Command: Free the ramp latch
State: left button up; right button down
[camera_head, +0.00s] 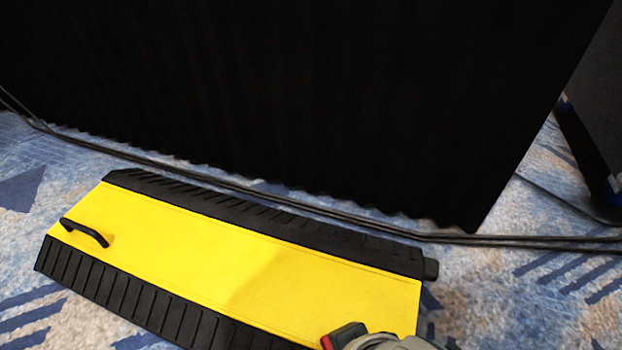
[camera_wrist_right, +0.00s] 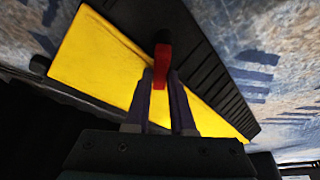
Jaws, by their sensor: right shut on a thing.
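The cable ramp (camera_head: 215,255) lies on the carpet, with a yellow lid and ribbed black sloped sides. A small latch (camera_head: 328,341), red with a black end, sits at the lid's near right part. My right gripper (camera_head: 372,342) is at the latch, partly cut off by the bottom edge. In the right wrist view, its two fingers (camera_wrist_right: 162,80) are closed on either side of the red latch (camera_wrist_right: 163,57), over the yellow lid (camera_wrist_right: 95,60). The latch's base is hidden by the fingers. My left gripper is not in view.
A black handle (camera_head: 86,233) is on the lid's left end. Black cables (camera_head: 300,205) run along the floor behind the ramp, in front of a tall black curtain (camera_head: 270,100). Patterned blue carpet (camera_head: 520,290) is clear at the right.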

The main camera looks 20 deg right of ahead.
jog(key=shift+r+n+y+p, duration=0.2)
jog(key=shift+n+y+p, duration=0.2)
jog(key=shift+n+p, duration=0.55)
jog(key=n, duration=0.1)
jog(key=n+p, duration=0.1)
jog(key=shift+s+a+f+n+g+y, duration=0.1)
jog(key=shift+a+n+g+y, duration=0.2)
jog(key=shift+n+y, duration=0.1)
jog(key=shift+s+a+f+n+g+y, duration=0.1)
jog(key=shift+n+g+y, duration=0.1)
jog(key=shift+n, duration=0.4)
jog(key=shift+f+n+g+y, duration=0.1)
jog(key=shift+n+y, duration=0.1)
jog(key=shift+n, duration=0.35)
jog(key=shift+s+a+n+g+y, duration=0.2)
jog(key=shift+n+g+y, duration=0.1)
jog(key=shift+n, duration=0.8)
jog(key=c, duration=0.8)
grip_release()
jog(key=shift+o, duration=0.2)
jog(key=shift+r, duration=0.1)
